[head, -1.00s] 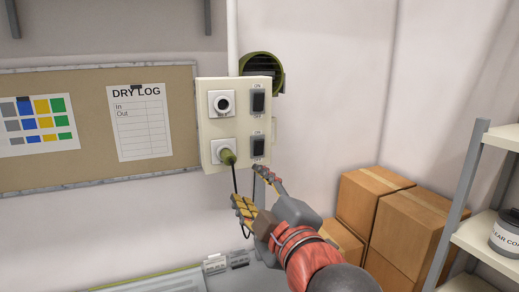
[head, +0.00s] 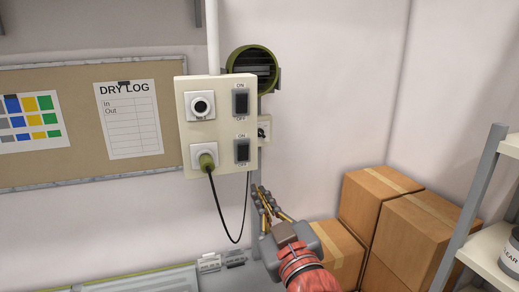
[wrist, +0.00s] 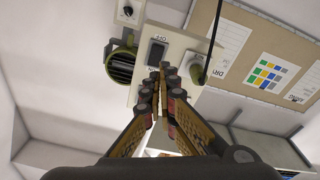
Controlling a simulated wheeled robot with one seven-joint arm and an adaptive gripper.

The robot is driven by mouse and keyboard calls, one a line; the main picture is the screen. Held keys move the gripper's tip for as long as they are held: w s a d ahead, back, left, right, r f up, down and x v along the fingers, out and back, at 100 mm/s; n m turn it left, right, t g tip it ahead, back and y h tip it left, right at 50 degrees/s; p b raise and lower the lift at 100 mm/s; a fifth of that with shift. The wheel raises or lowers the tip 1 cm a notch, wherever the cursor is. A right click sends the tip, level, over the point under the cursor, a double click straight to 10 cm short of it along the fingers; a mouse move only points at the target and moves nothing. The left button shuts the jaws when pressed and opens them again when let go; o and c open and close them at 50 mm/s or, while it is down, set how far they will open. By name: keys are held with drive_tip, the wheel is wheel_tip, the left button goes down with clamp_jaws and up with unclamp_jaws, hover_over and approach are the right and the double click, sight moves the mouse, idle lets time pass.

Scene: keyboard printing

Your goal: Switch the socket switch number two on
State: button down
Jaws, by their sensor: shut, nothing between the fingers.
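The cream socket panel (head: 222,164) hangs on the wall in the head view. It carries two round sockets at left, the upper one (head: 201,106) empty and the lower one holding a green plug (head: 207,161) with a black cord. Two dark rocker switches with ON and OFF labels sit at right, an upper switch (head: 241,103) and a lower switch (head: 242,150). Their positions are too small to tell. My gripper (head: 260,190) is shut and empty, below and right of the lower switch, apart from the panel. The wrist view shows my gripper (wrist: 168,72) pointing toward the panel, with one switch (wrist: 157,53) beyond the fingertips.
A small box with a knob (head: 264,130) and a green round vent (head: 252,68) are right of the panel. Cardboard boxes (head: 410,232) and a shelf (head: 485,245) stand at right. A pinboard (head: 60,170) hangs at left. The hanging cord (head: 220,212) loops near my gripper.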

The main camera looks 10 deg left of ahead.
sight(242, 147)
drive_tip(key=r+m, duration=0.1)
drive_tip(key=m, duration=0.3)
drive_tip(key=shift+d+r+t, duration=0.15)
drive_tip(key=shift+r+t, duration=0.25)
drive_tip(key=p+x, duration=0.3)
drive_tip(key=x, duration=1.1)
drive_tip(key=shift+s+r, duration=0.1)
